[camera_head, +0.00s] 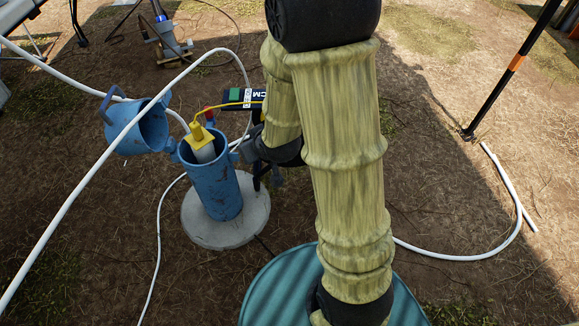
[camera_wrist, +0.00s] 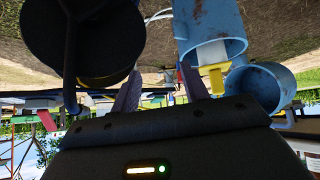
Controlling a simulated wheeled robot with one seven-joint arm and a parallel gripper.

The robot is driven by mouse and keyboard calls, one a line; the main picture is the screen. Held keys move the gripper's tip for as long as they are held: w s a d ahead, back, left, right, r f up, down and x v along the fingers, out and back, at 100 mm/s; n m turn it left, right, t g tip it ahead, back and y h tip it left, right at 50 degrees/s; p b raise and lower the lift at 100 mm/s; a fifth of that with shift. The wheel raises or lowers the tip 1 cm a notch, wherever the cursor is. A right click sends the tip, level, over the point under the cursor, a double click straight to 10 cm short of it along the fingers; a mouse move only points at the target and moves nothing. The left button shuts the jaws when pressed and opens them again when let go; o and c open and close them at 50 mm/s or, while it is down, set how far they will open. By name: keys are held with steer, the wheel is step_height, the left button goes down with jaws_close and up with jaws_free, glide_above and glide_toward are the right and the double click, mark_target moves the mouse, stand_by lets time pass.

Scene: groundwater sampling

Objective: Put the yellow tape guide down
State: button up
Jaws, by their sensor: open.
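The yellow tape guide (camera_head: 200,138) sits at the top of the white inner pipe (camera_head: 207,153), in the mouth of the upright blue well casing (camera_head: 215,190). A yellow tape (camera_head: 225,105) runs from it toward a dark instrument (camera_head: 241,98). The guide also shows in the upside-down wrist view (camera_wrist: 213,78), beside the casing mouth. My gripper (camera_wrist: 163,88) is open, with its two fingers apart and nothing visible between them. It is to the right of the casing in the head view, apart from the guide. My arm hides part of the instrument.
The casing's blue lid (camera_head: 143,130) hangs open at left. A round concrete pad (camera_head: 243,222) surrounds the casing base. A teal drum (camera_head: 265,295) stands in front. White hoses (camera_head: 80,195) cross at left; a black pole (camera_head: 505,75) stands at right.

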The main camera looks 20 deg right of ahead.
steer(key=s+d+r+m+g, duration=0.1)
steer(key=s+d+r+g, duration=0.1)
steer(key=s, duration=0.4)
steer(key=s+d+r+m+g+h, duration=0.1)
steer(key=s+d+r+g, duration=0.1)
steer(key=s, duration=0.5)
steer(key=shift+s+d+r+m+g, duration=0.15)
steer(key=shift+r+m+g, duration=0.25)
steer(key=shift+g, duration=0.5)
steer(key=shift+r, duration=0.1)
steer(key=w+r+p+v, duration=0.1)
steer(key=w+p+v, duration=0.3)
steer(key=p+v, duration=1.3)
steer(key=w+a+r+p+v, duration=0.1)
steer(key=w+p+v, duration=0.3)
steer(key=p+v, duration=1.4)
steer(key=w+p+v, duration=0.4)
steer(key=p+v, duration=1.4)
steer(key=p, duration=0.1)
steer(key=shift+a+r+p, duration=0.4)
steer(key=shift+r, duration=0.1)
